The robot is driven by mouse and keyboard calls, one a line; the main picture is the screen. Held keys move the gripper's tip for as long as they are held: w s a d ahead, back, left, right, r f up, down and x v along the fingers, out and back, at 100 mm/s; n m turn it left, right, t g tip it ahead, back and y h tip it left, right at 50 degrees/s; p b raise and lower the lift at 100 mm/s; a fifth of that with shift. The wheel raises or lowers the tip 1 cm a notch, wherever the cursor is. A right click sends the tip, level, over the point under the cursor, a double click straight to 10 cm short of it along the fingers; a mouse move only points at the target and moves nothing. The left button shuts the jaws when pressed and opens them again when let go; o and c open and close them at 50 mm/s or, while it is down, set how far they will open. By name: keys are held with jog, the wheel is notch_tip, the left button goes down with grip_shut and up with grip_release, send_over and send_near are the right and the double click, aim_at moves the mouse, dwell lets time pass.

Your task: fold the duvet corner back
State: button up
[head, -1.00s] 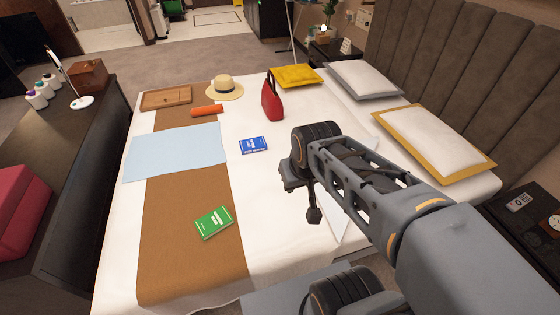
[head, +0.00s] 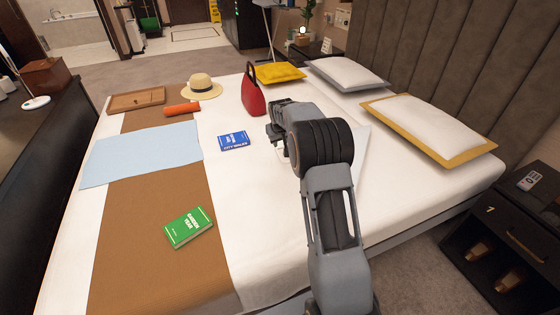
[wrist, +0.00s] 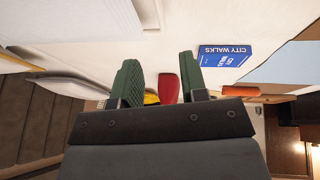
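The white duvet (head: 82,239) covers the bed and lies mostly flat under a brown runner. A pale flat flap (head: 363,152) shows just right of my wrist in the head view and looks like the duvet corner; my arm hides part of it. In the wrist view a pale grey-white panel (wrist: 85,15) at the top left may be the same flap. My gripper (wrist: 160,75) is open, with two green fingers apart and nothing between them. In the head view it is above the bed, left of the flap, and its fingers are mostly hidden.
On the bed are a red bag (head: 253,92), blue book (head: 234,141), green book (head: 188,227), straw hat (head: 202,86), orange roll (head: 182,109), and wooden tray (head: 137,100). Pillows (head: 428,127) line the headboard. A dark nightstand (head: 505,235) stands at right.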

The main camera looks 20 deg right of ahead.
aim_at(280, 156)
jog(key=b+x, duration=0.2)
jog(key=x, duration=1.1)
jog(key=shift+w+d+f, duration=0.1)
jog(key=shift+f, duration=0.3)
jog(key=shift+c, duration=0.5)
grip_shut()
